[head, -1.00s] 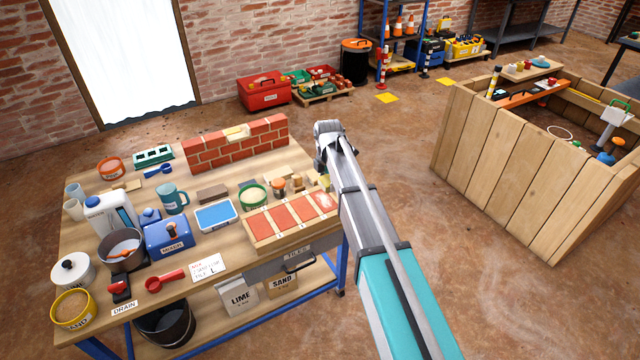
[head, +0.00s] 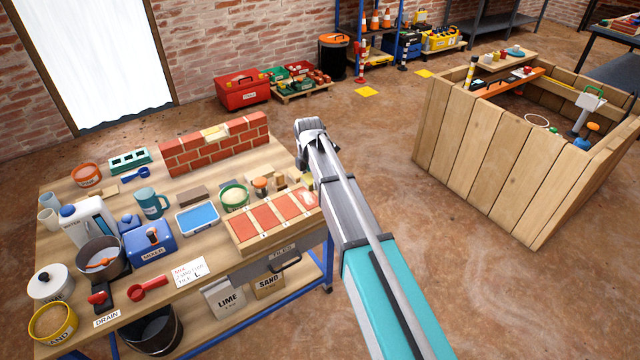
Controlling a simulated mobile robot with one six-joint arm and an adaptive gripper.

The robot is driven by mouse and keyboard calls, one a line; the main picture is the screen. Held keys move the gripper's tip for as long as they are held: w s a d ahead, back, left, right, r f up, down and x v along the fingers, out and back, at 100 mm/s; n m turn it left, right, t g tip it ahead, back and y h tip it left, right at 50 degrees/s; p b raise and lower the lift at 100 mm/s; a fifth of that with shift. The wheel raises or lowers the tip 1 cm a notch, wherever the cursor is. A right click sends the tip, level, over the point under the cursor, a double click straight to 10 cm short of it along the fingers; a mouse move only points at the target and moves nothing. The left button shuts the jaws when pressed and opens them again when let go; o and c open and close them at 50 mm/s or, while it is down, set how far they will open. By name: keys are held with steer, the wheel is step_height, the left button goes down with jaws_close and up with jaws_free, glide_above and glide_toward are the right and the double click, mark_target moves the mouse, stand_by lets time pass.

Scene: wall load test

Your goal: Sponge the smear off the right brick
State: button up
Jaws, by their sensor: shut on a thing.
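A wooden tray (head: 240,243) with red bricks side by side lies at the right front of the workbench (head: 120,320). The right brick (head: 299,201) is partly covered by a pale smear. My arm runs up from the bottom right, and its grey wrist end (head: 310,135) stands beyond the tray's right side. My gripper's jaws are hidden behind the arm, so what they hold cannot be seen. A small yellowish patch shows beside the arm near the tray's back right corner; I cannot tell what it is. No sponge can be clearly made out.
A blue shallow tub (head: 197,219), a green-rimmed bowl (head: 235,196) and small blocks stand behind the tray. A low brick wall (head: 214,148) is at the bench's back. The mixer (head: 150,243) is left. Open floor separates the bench from a wooden enclosure (head: 480,155).

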steer(key=shift+s+d+f, duration=0.15)
steer(key=shift+d, duration=0.25)
steer(key=shift+s+d+f, duration=0.15)
steer(key=shift+d, duration=0.2)
